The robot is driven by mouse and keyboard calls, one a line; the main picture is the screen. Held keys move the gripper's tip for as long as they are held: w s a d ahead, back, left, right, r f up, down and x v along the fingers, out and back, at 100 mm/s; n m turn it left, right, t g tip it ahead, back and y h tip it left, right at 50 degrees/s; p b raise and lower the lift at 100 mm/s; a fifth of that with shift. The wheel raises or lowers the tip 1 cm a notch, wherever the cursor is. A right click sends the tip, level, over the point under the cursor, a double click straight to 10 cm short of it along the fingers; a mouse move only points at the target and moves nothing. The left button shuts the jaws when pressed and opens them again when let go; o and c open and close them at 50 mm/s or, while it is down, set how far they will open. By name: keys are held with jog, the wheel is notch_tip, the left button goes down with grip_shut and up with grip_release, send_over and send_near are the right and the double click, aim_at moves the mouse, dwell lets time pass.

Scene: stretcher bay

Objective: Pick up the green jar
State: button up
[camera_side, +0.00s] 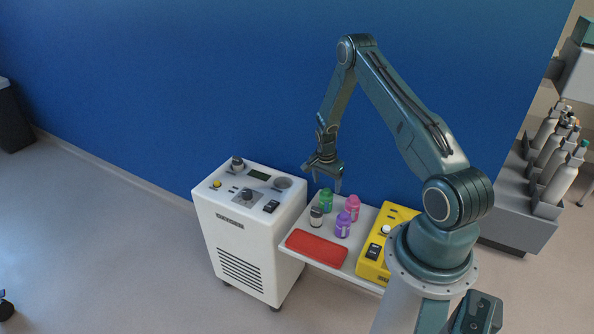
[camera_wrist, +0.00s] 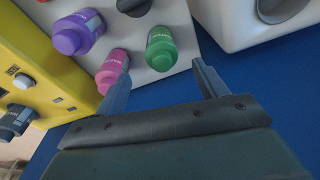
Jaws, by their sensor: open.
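The green jar (camera_side: 326,200) stands upright on the white shelf (camera_side: 361,247), at its back left among other jars. In the wrist view the green jar (camera_wrist: 161,48) shows near the top middle, beyond the fingertips and roughly between their lines. My gripper (camera_side: 324,187) is above the jars, close over the green jar, with its fingers pointing down. In the wrist view my gripper (camera_wrist: 163,73) has its two fingers spread with nothing between them. Whether a fingertip touches a jar is not clear.
A pink jar (camera_side: 352,206) stands right of the green one, a purple jar (camera_side: 343,225) in front, a dark-and-white jar (camera_side: 316,217) at front left. A red tray (camera_side: 317,248) lies at the shelf's front. A white machine (camera_side: 246,225) stands left, a yellow box (camera_side: 386,246) right, a blue wall (camera_side: 200,90) behind.

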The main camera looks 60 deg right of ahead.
aim_at(326, 190)
jog(key=shift+d+f, duration=0.2)
jog(key=shift+f, duration=1.2)
jog(key=shift+d+f, duration=0.2)
jog(key=shift+f, duration=1.1)
jog(key=shift+d+f, duration=0.2)
jog(key=shift+f, duration=1.05)
jog(key=c, duration=1.1)
jog(key=shift+c, duration=0.2)
jog(key=shift+r, duration=0.15)
notch_tip(326, 190, up, 20)
